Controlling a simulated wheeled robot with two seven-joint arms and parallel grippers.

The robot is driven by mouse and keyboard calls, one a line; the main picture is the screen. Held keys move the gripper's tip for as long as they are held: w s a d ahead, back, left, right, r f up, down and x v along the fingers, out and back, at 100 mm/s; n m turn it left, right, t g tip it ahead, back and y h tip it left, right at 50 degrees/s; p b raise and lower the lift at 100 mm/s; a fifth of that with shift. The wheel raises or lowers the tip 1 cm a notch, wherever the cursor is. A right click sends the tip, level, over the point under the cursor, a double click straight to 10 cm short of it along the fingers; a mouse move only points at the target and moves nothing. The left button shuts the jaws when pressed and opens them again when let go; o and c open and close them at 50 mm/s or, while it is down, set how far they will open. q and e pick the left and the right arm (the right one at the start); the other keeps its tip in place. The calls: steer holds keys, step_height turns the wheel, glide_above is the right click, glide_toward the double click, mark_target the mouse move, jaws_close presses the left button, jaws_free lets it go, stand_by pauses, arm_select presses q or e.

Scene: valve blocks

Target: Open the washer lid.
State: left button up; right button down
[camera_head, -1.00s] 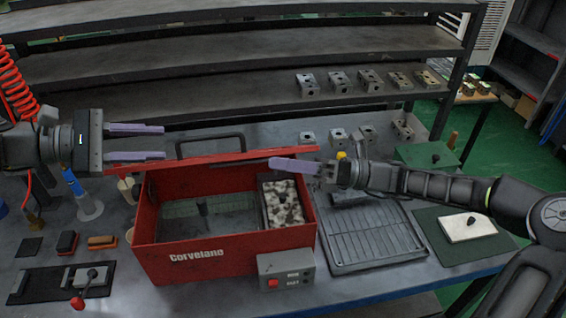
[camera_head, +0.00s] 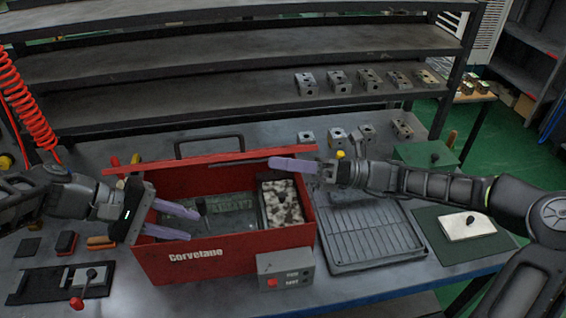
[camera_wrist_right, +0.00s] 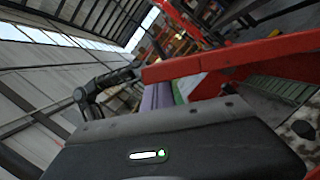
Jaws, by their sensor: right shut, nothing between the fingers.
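The red washer (camera_head: 210,262) stands on the bench with its lid (camera_head: 215,160) raised and tilted back, a dark handle (camera_head: 210,145) on top. Inside are a grey basin and a speckled block (camera_head: 283,205). My right gripper (camera_head: 290,164) is shut and empty at the right end of the lid's upper edge; I cannot tell whether it touches. The lid edge also shows close up in the right wrist view (camera_wrist_right: 235,55). My left gripper (camera_head: 193,221) is open, with its fingers over the left part of the washer opening and nothing visible between them.
A grey control box (camera_head: 286,271) with a red button is at the washer's front right. A ribbed dark tray (camera_head: 372,240) lies to the right, with a green mat (camera_head: 450,246) beyond it. A lever fixture (camera_head: 65,282) is at front left. Metal blocks (camera_head: 337,135) stand behind.

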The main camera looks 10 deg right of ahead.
arm_select(q)
steer(key=s+a+f+m+g+y, duration=0.1)
steer(key=s+f+y, duration=0.1)
steer(key=s+f, duration=0.5)
steer(key=s+a+f+m+g+y, duration=0.1)
steer(key=s+f+m+g, duration=0.1)
steer(key=f, duration=0.9)
steer(key=s+a+f+m+g+y, duration=0.1)
steer(key=s+f+y, duration=0.1)
steer(key=s+f, duration=0.5)
steer(key=s+d+f+t, duration=0.1)
steer(key=d+f, duration=0.2)
steer(key=f, duration=0.3)
steer(key=s+d+f+t+y, duration=0.1)
steer(key=d+f+t, duration=0.1)
steer(key=d+f, duration=0.2)
steer(key=shift+s+f+m, duration=0.2)
steer(key=shift+f+m, duration=0.1)
steer(key=shift+f, duration=1.2)
steer(key=shift+d, duration=0.1)
